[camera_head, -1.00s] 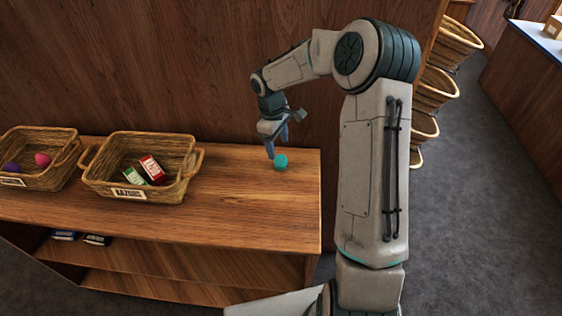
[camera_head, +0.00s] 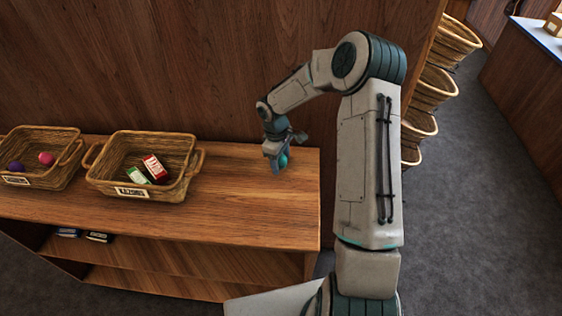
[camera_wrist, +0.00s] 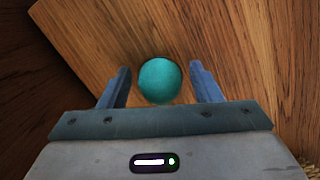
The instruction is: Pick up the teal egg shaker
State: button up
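The teal egg shaker (camera_head: 284,161) is on the wooden shelf top near its right end, partly hidden by my gripper (camera_head: 279,168) in the head view. In the wrist view the teal egg shaker (camera_wrist: 160,81) lies between the two blue fingers of my gripper (camera_wrist: 163,86). A gap shows on each side of the egg, so the fingers are open around it and do not visibly touch it.
Another basket (camera_head: 37,141) with egg shakers is at the far left. The wooden wall (camera_head: 200,60) rises behind. The shelf front (camera_head: 240,218) is clear.

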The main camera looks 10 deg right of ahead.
jog(key=c, duration=0.7)
jog(key=shift+c, duration=0.2)
jog(key=shift+r, duration=0.1)
jog(key=shift+r, duration=0.6)
notch_tip(320, 180, up, 3)
jog(key=shift+f+b, duration=0.2)
jog(key=shift+b, duration=0.55)
jog(key=s+d+r+b, duration=0.1)
jog(key=s+d+r, duration=0.1)
jog(key=s+r, duration=0.5)
jog(key=s, duration=0.4)
jog(key=shift+s+b, duration=0.3)
jog(key=shift+b, duration=0.1)
